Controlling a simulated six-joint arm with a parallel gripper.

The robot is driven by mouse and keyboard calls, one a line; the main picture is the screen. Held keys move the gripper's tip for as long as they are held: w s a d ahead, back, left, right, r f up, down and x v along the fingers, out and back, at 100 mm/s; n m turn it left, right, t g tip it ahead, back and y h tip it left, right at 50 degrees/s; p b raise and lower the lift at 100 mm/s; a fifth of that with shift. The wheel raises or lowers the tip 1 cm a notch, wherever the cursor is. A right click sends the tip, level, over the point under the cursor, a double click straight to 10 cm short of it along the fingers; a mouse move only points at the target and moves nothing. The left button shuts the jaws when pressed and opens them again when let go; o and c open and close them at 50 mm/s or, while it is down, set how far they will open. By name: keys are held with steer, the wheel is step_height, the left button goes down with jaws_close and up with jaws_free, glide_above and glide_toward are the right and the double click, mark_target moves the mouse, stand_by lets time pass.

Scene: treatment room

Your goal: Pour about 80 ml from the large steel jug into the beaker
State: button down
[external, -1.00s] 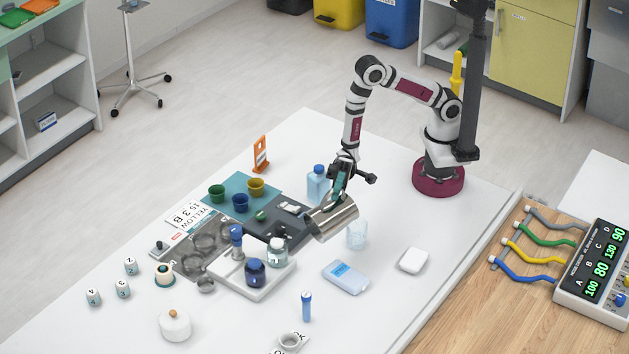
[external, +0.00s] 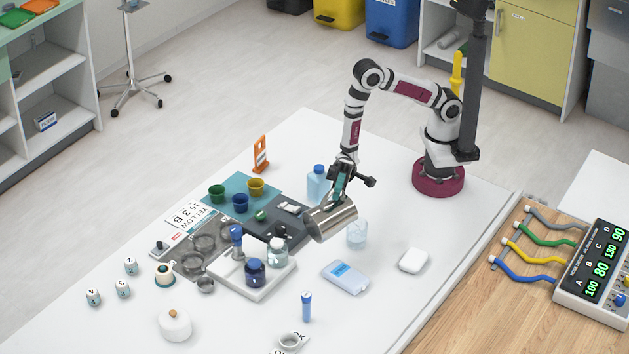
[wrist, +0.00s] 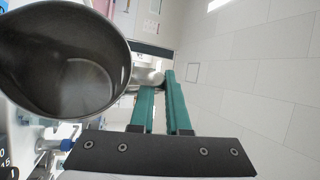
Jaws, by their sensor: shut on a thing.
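The large steel jug (external: 331,219) is held off the table and tilted far over, close to lying on its side. My gripper (external: 339,192) is shut on it, and in the wrist view my green fingers (wrist: 160,108) close on a metal part beside the jug. The jug's open mouth (wrist: 62,62) shows a dark inside with a lighter patch at the bottom; I cannot tell how much liquid is in it.
A white tray (external: 238,283) with blue-capped and white jars stands left of the jug. A clear-blue bottle (external: 317,184) stands behind it. A light-blue pack (external: 346,277) and a white block (external: 413,260) lie in front and to the right. The table's right front is mostly clear.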

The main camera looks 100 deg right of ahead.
mark_target(325, 197)
steer(key=shift+s+d+f, duration=0.1)
steer(key=shift+s, duration=0.05)
stand_by(0.4)
steer(key=w, duration=0.1)
steer(key=w+a+m+h, duration=0.1)
steer(key=w+m, duration=0.1)
steer(key=w, duration=0.1)
steer(key=shift+a+h, duration=0.25)
steer(key=shift+h, duration=0.15)
steer(key=shift+w+a+f+m+h, duration=0.25)
steer(key=shift+w+f+m+h, duration=0.25)
steer(key=shift+w+f+m, duration=0.15)
steer(key=shift+w+a+f+m+h, duration=0.25)
steer(key=shift+w+f+m+h, duration=0.3)
steer(key=shift+m, duration=0.2)
steer(key=shift+w+a+f+m+g+h, duration=0.25)
steer(key=shift+w+f+m+g+h, duration=0.2)
steer(key=shift+w+m+g+h, duration=0.1)
steer(key=w+a+f+m+g+h+p, duration=0.1)
steer(key=w+a+f+m+g+h, duration=0.2)
steer(key=w, duration=0.4)
steer(key=shift+a+f+m+g+h, duration=0.3)
steer(key=shift+f+m+g+h, duration=0.25)
steer(key=shift+g+h, duration=0.5)
